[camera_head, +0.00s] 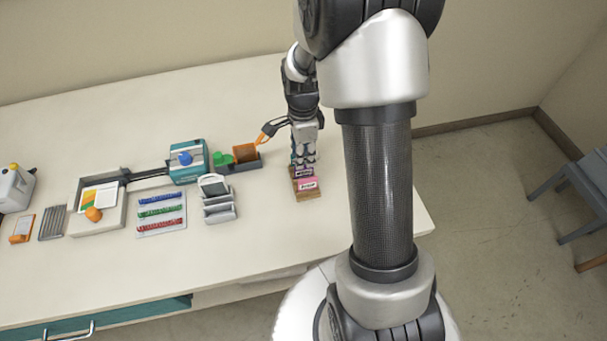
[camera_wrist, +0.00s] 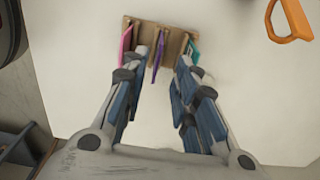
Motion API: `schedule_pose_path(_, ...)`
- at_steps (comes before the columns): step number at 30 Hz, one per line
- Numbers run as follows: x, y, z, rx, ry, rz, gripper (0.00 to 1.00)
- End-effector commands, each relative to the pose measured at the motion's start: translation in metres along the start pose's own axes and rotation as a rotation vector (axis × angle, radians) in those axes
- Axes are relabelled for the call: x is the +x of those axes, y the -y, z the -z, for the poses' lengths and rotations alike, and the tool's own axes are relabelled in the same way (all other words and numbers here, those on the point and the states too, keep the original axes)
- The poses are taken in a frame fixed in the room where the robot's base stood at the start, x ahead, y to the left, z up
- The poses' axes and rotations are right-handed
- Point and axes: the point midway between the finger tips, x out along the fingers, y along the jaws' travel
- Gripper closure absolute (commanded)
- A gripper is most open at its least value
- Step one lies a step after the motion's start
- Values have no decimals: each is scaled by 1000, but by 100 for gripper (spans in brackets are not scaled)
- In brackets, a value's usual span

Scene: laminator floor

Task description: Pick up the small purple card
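A wooden card holder (camera_wrist: 172,28) stands on the table, with a pink card, a purple card and a teal card in separate slots. The small purple card (camera_wrist: 158,58) is in the middle slot, between the pink card (camera_wrist: 126,44) and the teal card (camera_wrist: 192,52). In the head view the holder (camera_head: 306,195) is right of centre on the table, with the pink card (camera_head: 308,184) in front. My gripper (camera_wrist: 166,66) is open, its fingers on either side of the purple card with gaps. In the head view my gripper (camera_head: 304,158) hides the back of the holder.
An orange-handled tool (camera_wrist: 290,20) lies near the holder. A dark tray (camera_head: 245,163) with an orange box, a teal laminator (camera_head: 188,160) and a grey rack (camera_head: 218,205) stand to the left. The table in front of the holder is clear.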

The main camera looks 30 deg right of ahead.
Motion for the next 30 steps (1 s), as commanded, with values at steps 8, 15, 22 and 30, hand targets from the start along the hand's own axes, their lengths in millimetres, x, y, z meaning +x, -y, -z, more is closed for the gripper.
schedule_pose_path(8, 24, -3, 1, 0, 0, -2, 73)
schedule_pose_path(15, 54, -4, 1, 0, 0, -2, 73)
schedule_pose_path(22, 54, -4, 1, -1, 0, 0, 74)
schedule_pose_path(30, 54, -4, 1, -1, 0, 0, 92)
